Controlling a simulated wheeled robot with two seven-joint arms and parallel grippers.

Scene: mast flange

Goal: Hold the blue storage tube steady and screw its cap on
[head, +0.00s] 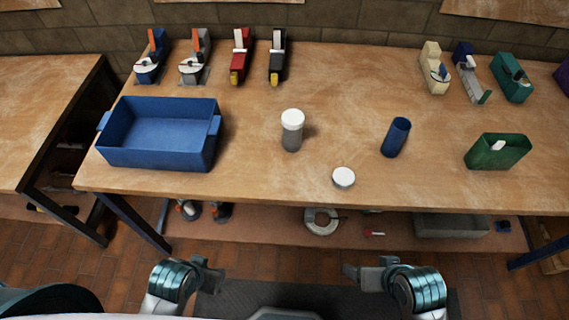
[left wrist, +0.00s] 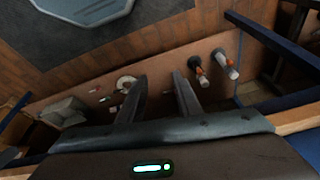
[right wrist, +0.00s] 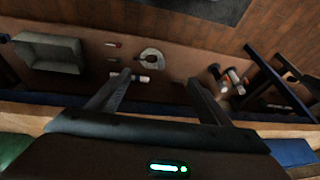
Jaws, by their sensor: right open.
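The blue storage tube (head: 396,138) stands upright and open-topped on the table, right of the middle. A white round cap (head: 343,177) lies flat near the table's front edge, left of the tube and apart from it. A grey tube with a white cap on it (head: 292,130) stands further left. My left gripper (head: 209,272) is in front of the table, below its edge; in the left wrist view its fingers (left wrist: 158,98) are apart with nothing between them. My right gripper (head: 359,272) is also in front of the table; in the right wrist view its fingers (right wrist: 157,95) are apart and empty.
A blue bin (head: 160,160) stands at the table's left. Several tape dispensers (head: 241,55) line the back, with more at the back right. A green holder (head: 497,151) stands at the right. A shelf below holds a grey tray (head: 452,226).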

